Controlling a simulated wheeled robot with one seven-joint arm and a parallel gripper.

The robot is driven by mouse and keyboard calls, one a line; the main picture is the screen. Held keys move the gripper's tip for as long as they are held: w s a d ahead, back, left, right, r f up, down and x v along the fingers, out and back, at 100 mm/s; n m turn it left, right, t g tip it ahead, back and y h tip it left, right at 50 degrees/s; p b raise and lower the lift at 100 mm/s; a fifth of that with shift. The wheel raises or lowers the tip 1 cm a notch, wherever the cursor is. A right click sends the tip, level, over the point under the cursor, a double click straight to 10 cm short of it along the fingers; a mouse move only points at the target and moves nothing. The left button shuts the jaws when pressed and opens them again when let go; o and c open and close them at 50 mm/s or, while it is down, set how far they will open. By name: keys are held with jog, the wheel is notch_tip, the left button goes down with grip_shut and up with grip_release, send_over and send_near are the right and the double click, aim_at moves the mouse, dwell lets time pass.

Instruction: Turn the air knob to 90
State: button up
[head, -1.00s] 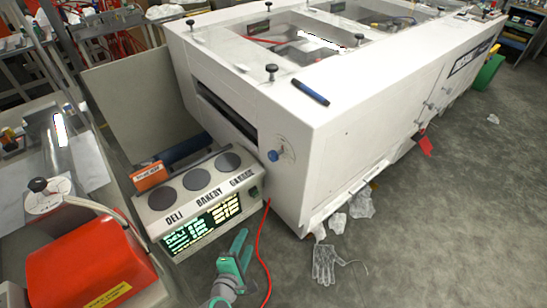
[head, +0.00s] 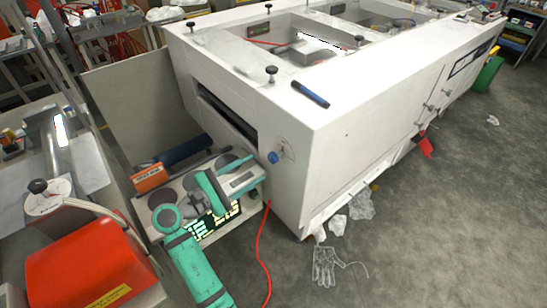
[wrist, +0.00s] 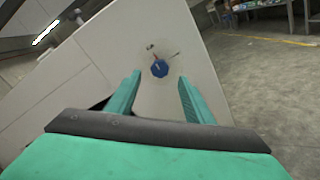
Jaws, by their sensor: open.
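A blue knob (head: 273,157) sits on the end face of the large white machine (head: 305,150), near its left corner. In the wrist view the blue knob (wrist: 160,68) lies ahead of my gripper (wrist: 159,79), centred between the two teal fingers. Thin marks surround it on the panel, one of them reddish; any numbers are too small to read. My gripper is open and empty, with its fingers apart on either side of the knob's line. In the head view my gripper (head: 257,167) is just left of the knob. I cannot tell the exact gap.
A box with round discs and a lit green display (head: 219,220) stands below my arm. An orange-ended roller (head: 150,177) lies behind it. A black knob (head: 38,186) tops a dial on the left bench. A red hose (head: 260,245) and a clear glove (head: 326,266) lie on the floor.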

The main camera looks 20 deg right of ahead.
aim_at(271, 159)
jog(key=x, duration=0.9)
jog(key=shift+f, duration=0.1)
jog(key=c, duration=1)
